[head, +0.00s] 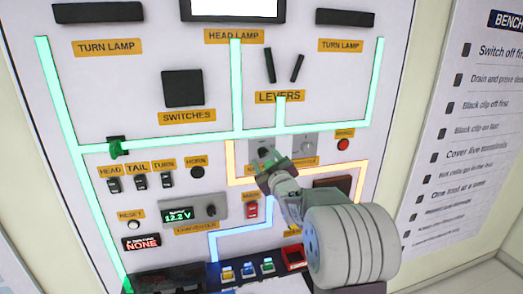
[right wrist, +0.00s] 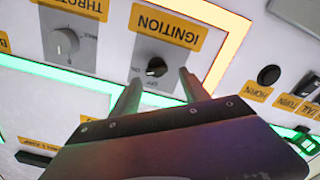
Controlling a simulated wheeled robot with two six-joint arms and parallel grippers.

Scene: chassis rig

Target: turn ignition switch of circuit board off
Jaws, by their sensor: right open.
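The circuit board (head: 140,75) is a white upright panel with green, orange and blue lit lines. In the right wrist view, turned upside down, the ignition switch (right wrist: 156,67) is a small black round knob below the orange IGNITION label (right wrist: 167,25). Small marks sit beside the knob; I cannot tell which one it points to. My right gripper (head: 266,163) is open in front of the switch, and its arm hides the knob in the head view. Its fingers (right wrist: 159,78) reach toward the knob, one on either side, with nothing held. My left gripper is not in view.
A grey throttle knob (right wrist: 65,42) is beside the ignition switch. A red button (head: 343,144), a red main switch (head: 252,210) and a grey converter box (head: 193,212) are close by. A black panel (head: 183,88) and two levers (head: 283,66) are higher up.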

